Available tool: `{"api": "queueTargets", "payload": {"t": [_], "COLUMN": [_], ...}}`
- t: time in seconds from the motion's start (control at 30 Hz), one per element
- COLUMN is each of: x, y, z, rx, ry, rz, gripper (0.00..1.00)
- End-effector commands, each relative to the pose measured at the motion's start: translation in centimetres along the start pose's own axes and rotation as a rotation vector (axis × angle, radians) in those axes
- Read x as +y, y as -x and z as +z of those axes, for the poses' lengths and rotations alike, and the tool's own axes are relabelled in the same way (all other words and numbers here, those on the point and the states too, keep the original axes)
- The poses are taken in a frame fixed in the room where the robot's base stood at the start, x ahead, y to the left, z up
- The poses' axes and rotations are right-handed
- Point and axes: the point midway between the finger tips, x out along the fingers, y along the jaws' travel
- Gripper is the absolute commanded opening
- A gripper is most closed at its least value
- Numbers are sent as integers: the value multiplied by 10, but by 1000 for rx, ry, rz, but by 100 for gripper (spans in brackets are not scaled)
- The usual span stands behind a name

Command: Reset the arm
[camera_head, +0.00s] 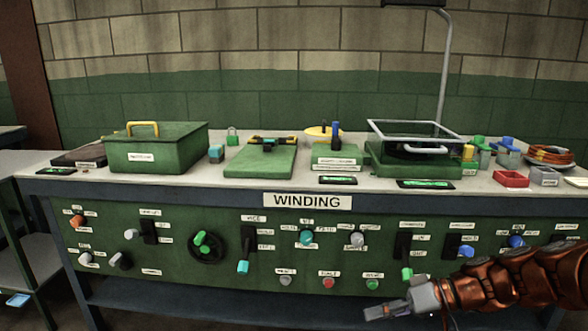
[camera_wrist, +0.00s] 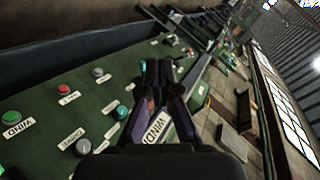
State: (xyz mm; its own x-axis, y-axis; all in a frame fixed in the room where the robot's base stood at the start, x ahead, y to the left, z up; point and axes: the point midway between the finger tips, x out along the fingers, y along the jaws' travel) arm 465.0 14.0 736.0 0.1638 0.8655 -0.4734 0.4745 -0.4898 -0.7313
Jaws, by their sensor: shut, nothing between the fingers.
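My gripper (camera_head: 380,311) is in front of the green control panel, low and right of centre in the head view, with my copper-coloured arm reaching in from the right edge. Its fingers are together with nothing between them. In the wrist view the closed fingers (camera_wrist: 158,72) point along the panel face, and the white WINDING label (camera_wrist: 155,126) shows partly behind them. The panel (camera_head: 180,278) is the front of a workbench. I cannot tell the exact gap between the fingers and the panel.
The panel carries knobs, levers and buttons, including a red button (camera_head: 328,283), a black handwheel (camera_head: 207,245) and a green-tipped lever (camera_head: 405,255) just above my gripper. On the bench stand a green box (camera_head: 158,155) and a red tray (camera_head: 511,179). A side table stands at the left.

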Motion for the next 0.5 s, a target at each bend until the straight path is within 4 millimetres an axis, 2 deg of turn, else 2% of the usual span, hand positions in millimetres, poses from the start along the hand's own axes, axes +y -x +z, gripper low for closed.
{"api": "queueTargets", "payload": {"t": [0.03,0.1,0.33,0.5], "x": [-32,-59,-135,-182], "y": [3,2,9,26], "z": [-3,2,26,44], "rx": [-53,-120,-317,-434], "ry": [-7,-24,-95,-149], "rz": [10,32,143,265], "gripper": [0,0,0,0]}}
